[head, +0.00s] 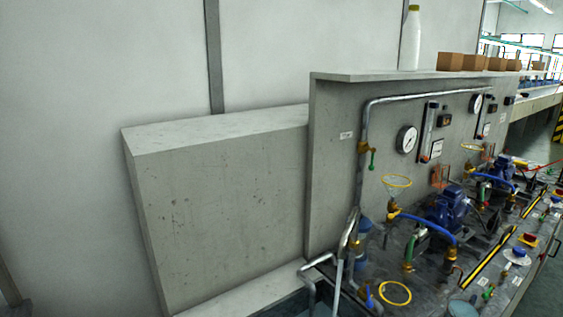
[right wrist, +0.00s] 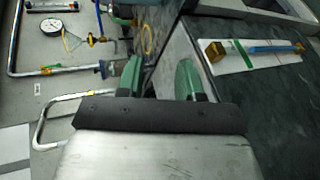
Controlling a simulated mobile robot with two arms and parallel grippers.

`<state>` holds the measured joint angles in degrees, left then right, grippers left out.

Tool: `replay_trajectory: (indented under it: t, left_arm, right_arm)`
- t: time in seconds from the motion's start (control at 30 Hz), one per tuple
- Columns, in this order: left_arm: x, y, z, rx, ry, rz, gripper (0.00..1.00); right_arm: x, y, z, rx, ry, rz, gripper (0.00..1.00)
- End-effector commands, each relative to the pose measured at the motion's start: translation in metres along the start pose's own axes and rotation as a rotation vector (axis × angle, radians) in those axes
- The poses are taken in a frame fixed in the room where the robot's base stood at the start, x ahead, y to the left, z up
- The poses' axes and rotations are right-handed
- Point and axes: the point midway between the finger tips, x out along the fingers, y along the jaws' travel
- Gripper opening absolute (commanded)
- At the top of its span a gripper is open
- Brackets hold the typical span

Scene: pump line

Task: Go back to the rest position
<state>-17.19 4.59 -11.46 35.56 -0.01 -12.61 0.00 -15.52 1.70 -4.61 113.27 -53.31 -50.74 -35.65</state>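My right gripper (right wrist: 160,78) shows in the right wrist view. Its two green fingers stand apart with nothing between them, so it is open and empty. Behind the gap, the edge of a dark green worktop (right wrist: 240,115) meets the pump line area. Neither gripper shows in the head view, and my left gripper is in no view. The head view shows the pump line with a grey panel (head: 335,175), pressure gauges (head: 407,139) and blue pumps (head: 449,208).
A brass-ended part with a blue shaft (right wrist: 262,48) lies on a white sheet on the dark worktop. A bent metal pipe (right wrist: 60,105) is left of my right gripper.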

Motion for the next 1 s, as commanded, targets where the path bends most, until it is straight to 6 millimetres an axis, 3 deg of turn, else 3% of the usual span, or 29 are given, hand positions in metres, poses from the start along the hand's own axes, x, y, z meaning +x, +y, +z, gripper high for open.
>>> replay_trajectory:
  t: [0.1, 0.3, 0.73, 1.0]
  left_arm:
    - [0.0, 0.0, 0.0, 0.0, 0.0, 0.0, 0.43]
    - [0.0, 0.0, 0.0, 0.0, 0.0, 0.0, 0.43]
    - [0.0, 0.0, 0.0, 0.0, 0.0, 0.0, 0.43]
    - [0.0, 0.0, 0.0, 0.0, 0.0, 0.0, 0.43]
  right_arm:
    - [-0.036, -0.026, 0.019, 0.321, -0.019, -0.235, 0.36]
    - [-0.087, -0.053, 0.026, 0.623, -0.058, -0.535, 0.36]
    - [-0.184, -0.075, 0.029, 0.885, -0.15, -0.996, 0.36]
    - [-0.154, -0.122, 0.015, 0.873, -0.171, -1.009, 0.36]
